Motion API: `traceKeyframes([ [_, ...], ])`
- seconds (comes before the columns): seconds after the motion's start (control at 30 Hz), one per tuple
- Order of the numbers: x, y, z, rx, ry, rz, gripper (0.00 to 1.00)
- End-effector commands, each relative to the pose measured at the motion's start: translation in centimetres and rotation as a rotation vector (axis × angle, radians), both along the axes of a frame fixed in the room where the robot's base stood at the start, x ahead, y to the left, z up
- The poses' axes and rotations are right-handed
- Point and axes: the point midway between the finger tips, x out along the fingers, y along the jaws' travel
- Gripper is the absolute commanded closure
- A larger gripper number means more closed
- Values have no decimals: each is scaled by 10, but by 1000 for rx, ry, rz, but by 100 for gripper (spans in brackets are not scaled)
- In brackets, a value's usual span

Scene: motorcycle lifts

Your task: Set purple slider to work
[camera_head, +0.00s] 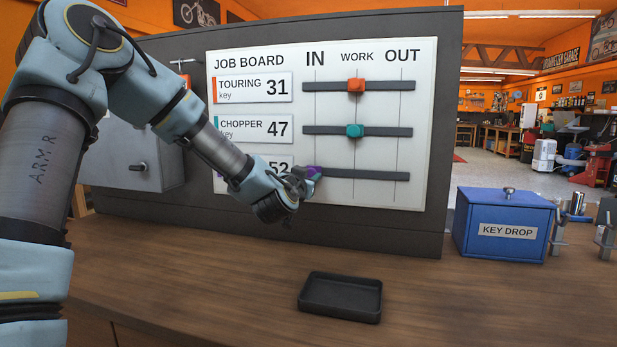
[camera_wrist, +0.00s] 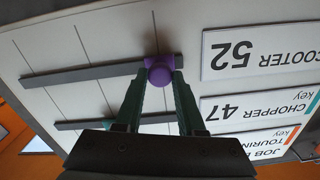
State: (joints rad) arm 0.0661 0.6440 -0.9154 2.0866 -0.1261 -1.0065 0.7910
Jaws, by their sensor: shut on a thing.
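The purple slider knob (camera_head: 314,172) sits at the left, IN end of the lowest track (camera_head: 365,175) on the white job board (camera_head: 390,195). My gripper (camera_head: 298,184) reaches the board there and partly hides the knob and the row's label. In the wrist view, which shows the board upside down, the jaws of my gripper (camera_wrist: 161,82) are shut on the purple knob (camera_wrist: 161,72). That row's label reads SCOOTER 52 (camera_wrist: 240,52). The orange knob (camera_head: 356,85) and the teal knob (camera_head: 354,131) both stand on the WORK line.
A black tray (camera_head: 341,311) lies on the wooden counter (camera_head: 230,290) below the board. A blue KEY DROP box (camera_head: 503,205) stands right of the board. A grey cabinet (camera_head: 125,150) is at the left, behind my arm. The track right of the purple knob is clear.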

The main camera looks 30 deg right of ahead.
Motion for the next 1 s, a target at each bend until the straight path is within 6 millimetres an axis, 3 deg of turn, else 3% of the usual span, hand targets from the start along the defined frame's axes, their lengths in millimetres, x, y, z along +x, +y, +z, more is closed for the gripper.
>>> traceKeyframes([
  [0.77,0,0,0,0,0,0,100],
  [1.0,-14,-16,-6,6,-4,-7,100],
])
